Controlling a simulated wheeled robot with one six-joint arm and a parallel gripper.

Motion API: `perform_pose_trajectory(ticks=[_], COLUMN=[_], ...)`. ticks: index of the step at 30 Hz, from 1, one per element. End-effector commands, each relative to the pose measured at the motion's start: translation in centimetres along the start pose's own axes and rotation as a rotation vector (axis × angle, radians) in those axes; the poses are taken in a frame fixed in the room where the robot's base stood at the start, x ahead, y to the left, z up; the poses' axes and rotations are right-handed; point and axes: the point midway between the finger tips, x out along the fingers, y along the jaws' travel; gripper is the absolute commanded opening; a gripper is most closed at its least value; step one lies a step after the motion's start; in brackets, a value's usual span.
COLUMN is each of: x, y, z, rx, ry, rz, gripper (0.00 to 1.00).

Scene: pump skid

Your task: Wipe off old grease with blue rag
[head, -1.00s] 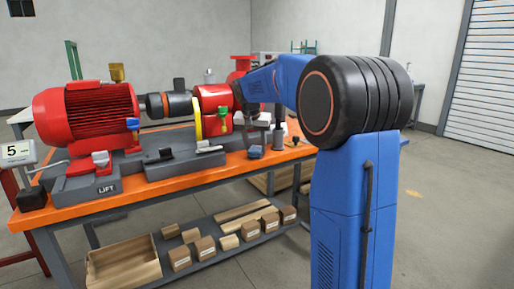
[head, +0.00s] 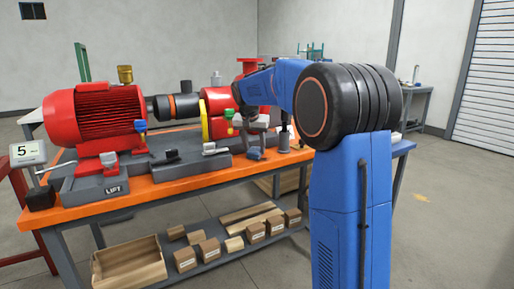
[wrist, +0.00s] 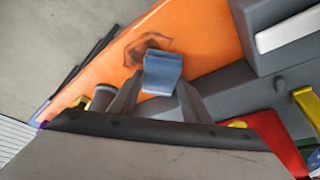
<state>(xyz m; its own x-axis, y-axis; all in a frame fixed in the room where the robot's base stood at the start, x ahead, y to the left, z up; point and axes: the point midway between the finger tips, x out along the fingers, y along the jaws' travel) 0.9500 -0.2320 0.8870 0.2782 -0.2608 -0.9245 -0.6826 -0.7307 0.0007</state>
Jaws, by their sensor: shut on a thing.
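My gripper (wrist: 158,88) reaches down over the orange tabletop (wrist: 92,70) in the wrist view. It is shut on the blue rag (wrist: 163,70), a folded blue piece between the fingertips. A dark grease smear (wrist: 145,48) shows on the orange surface just beyond the rag, and the rag covers its near edge. I cannot tell whether the rag touches the surface. In the head view my arm reaches over the right part of the bench, and the smear cannot be made out.
The red motor (head: 95,113) and red pump (head: 218,108) stand on a grey base left of my arm. A grey cylinder (head: 284,138) stands near the bench's right end. A grey block (wrist: 270,30) borders the smear area. Boxes (head: 209,250) fill the lower shelf.

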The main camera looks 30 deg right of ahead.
Motion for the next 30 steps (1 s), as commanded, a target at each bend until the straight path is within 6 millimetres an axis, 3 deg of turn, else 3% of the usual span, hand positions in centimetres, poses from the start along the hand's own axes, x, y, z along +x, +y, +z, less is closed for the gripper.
perform_pose_trajectory(ticks=[30], x=[-1.4], y=[4.0], z=[3.8], rx=[0.000], ry=[-0.002], rz=[0.000], gripper=[0.25])
